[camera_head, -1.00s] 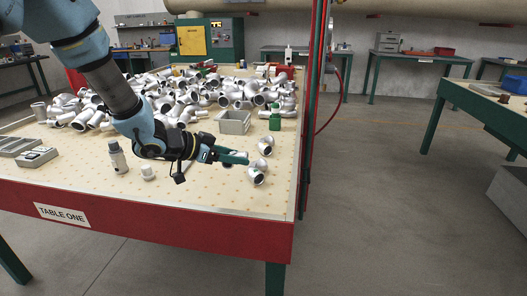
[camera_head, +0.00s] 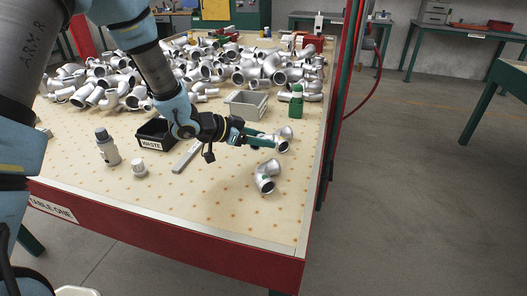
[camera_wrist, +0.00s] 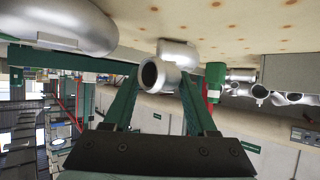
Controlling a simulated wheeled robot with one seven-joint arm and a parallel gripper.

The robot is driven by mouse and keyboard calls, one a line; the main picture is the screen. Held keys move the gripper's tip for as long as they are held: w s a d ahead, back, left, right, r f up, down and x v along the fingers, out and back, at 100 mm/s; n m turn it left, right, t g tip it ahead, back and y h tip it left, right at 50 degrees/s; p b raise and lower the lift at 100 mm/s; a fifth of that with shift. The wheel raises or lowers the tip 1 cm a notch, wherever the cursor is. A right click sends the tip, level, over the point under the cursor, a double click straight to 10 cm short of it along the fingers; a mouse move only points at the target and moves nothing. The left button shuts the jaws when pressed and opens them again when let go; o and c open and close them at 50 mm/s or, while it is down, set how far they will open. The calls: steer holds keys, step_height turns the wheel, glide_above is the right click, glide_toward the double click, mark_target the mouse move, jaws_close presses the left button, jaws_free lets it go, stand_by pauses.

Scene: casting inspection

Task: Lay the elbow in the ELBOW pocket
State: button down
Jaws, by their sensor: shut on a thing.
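My gripper (camera_head: 270,142) is low over the right part of the table in the head view. Its green fingers are shut on a silver pipe elbow (camera_head: 284,133), which shows at the fingertips. In the wrist view the elbow (camera_wrist: 160,74) sits between the two fingers (camera_wrist: 158,92), with one round opening facing the camera. I cannot tell whether it touches the table. A second silver casting (camera_head: 266,177) lies on the table just in front of the gripper. No pocket marked ELBOW can be made out in these views.
A black WASTE bin (camera_head: 155,134), a grey box (camera_head: 247,104), a green bottle (camera_head: 296,102), a grey-white bottle (camera_head: 107,147) and a small white jar (camera_head: 139,168) stand around. A castings heap (camera_head: 190,75) fills the table's back. The front (camera_head: 215,205) is clear.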

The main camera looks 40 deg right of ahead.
mark_target(261, 159)
steer(key=shift+f, duration=2.25)
steer(key=shift+f, duration=0.2)
steer(key=shift+c, duration=2.4)
jaws_free()
steer(key=shift+r, duration=0.2)
steer(key=v, duration=1.2)
steer(key=shift+s+a+b, duration=0.1)
steer(key=shift+b, duration=0.3)
